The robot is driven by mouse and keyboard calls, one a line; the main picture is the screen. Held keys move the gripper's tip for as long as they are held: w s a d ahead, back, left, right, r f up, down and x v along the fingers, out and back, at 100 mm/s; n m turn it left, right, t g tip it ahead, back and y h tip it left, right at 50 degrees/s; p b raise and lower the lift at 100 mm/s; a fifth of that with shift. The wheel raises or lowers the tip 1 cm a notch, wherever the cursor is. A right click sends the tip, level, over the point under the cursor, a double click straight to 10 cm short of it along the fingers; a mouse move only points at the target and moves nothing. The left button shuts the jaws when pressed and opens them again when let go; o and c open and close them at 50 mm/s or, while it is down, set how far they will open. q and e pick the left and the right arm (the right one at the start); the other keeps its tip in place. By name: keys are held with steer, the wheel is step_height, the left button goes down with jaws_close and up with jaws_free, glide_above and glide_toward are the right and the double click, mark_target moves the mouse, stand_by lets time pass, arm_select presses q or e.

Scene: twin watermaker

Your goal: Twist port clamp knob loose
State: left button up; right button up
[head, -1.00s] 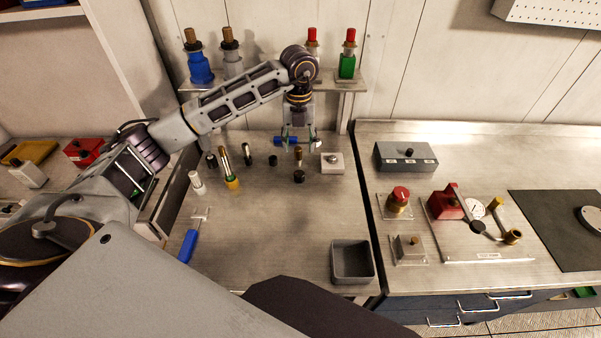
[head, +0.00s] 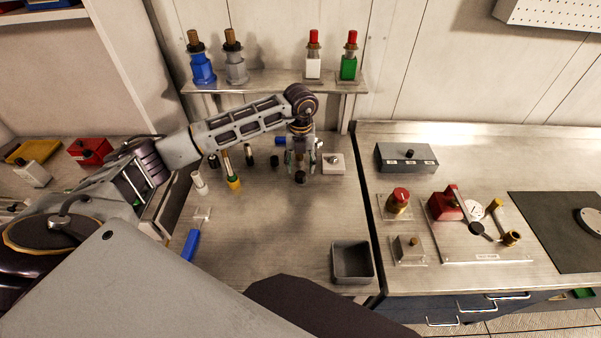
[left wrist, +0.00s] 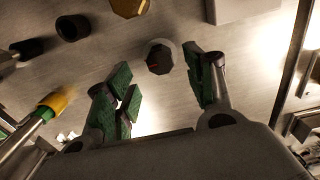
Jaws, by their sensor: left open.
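A small dark knob (head: 300,178) stands on the left bench below my left gripper; I take it as the clamp knob, though no label shows. In the left wrist view the dark faceted knob (left wrist: 160,57), with a small red mark, lies ahead of and between the open fingers, with no visible contact. My left gripper (head: 301,167) points down over it, open and empty; its green-padded fingers also show in the left wrist view (left wrist: 165,88). A brass faceted part (left wrist: 128,6) is just beyond the knob. My right gripper is not in view.
A white block (head: 333,163) stands close right of the gripper. A grey open bin (head: 352,262) is at the front right. The bench centre is clear.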

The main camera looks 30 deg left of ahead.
mark_target(300, 174)
arm_select(q)
steer(key=shift+f+p, duration=0.3)
steer(key=shift+f, duration=2.3)
steer(key=c, duration=1)
